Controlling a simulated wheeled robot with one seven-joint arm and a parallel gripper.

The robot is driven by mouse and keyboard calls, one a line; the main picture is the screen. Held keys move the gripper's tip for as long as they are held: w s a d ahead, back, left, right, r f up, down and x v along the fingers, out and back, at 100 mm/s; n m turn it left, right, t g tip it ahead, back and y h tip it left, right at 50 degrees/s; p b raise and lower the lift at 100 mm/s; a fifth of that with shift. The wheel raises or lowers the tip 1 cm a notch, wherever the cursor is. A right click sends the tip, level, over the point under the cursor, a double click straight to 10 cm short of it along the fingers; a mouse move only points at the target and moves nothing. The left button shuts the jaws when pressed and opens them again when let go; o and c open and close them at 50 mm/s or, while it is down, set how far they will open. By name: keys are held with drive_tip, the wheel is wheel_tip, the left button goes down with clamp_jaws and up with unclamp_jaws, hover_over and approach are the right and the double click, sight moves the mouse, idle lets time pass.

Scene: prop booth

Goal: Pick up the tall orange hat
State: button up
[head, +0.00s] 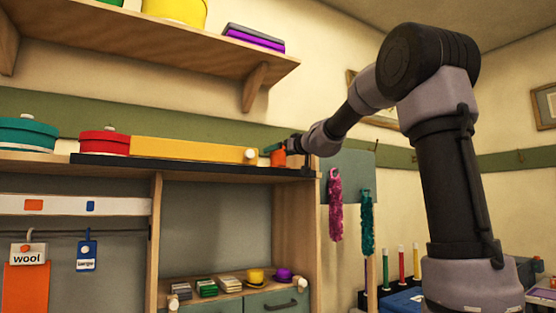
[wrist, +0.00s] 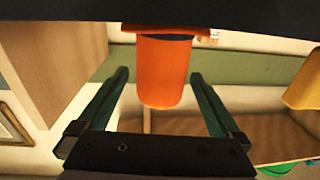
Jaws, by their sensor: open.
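The tall orange hat (head: 277,158) stands at the right end of the dark cabinet top in the head view, small and partly hidden by my gripper (head: 289,147). In the wrist view the scene looks upside down, and the orange hat (wrist: 163,75) hangs from the dark surface at the top of the picture. My gripper (wrist: 158,76) is open there, with one green finger on each side of the hat. A gap shows on the left side and a narrower one on the right.
A long yellow box (head: 190,148) with a white knob lies just left of the hat. A red round box (head: 104,143) and a teal round box (head: 27,134) stand further left. A wooden shelf (head: 170,55) hangs above. Pink and teal boas (head: 335,205) hang at right.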

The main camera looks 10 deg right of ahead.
drive_tip(key=shift+w+a, duration=0.3)
drive_tip(key=shift+w, duration=0.35)
drive_tip(key=c, duration=1.3)
drive_tip(key=shift+r, duration=0.1)
drive_tip(key=shift+c, duration=0.2)
